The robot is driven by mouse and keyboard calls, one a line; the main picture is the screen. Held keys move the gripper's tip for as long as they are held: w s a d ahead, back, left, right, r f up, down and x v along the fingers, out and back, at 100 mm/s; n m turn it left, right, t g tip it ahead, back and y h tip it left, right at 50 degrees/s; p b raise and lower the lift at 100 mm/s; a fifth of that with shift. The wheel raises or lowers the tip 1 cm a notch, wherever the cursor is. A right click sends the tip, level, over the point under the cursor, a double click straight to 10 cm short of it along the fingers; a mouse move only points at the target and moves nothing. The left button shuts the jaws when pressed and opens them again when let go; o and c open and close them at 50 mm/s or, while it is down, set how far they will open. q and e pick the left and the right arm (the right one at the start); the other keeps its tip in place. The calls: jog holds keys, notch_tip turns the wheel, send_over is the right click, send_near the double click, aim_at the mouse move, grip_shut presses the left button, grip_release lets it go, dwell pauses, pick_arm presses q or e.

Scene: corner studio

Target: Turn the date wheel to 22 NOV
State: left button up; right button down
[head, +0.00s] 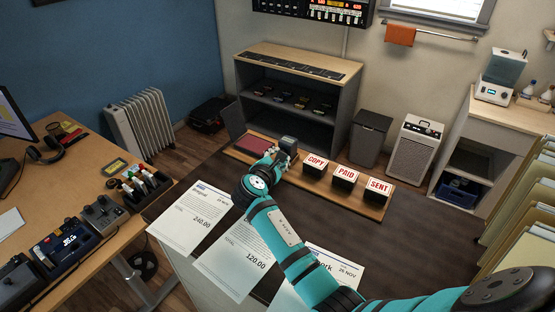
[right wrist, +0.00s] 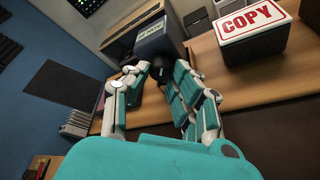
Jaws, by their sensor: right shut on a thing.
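The dark date stamp (head: 289,142) is at the back of the dark desk, on the wooden stamp tray (head: 372,208) or just above it. I cannot tell whether it touches the tray. My right gripper (head: 280,156) is shut on it. In the right wrist view my right gripper's fingers (right wrist: 165,80) close around the lower part of the date stamp (right wrist: 160,40). The date wheel itself is not clearly visible. My left gripper is out of view.
Stamp blocks marked COPY (head: 315,163), PAID (head: 346,175) and SENT (head: 378,188) stand to the right on the tray. A dark red pad (head: 251,144) lies at its left end. Several invoice sheets, including one at left (head: 190,222), lie along the near side.

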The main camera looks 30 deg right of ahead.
dwell(0.3)
jog(key=c, duration=1.1)
grip_release()
jog(key=v, duration=1.2)
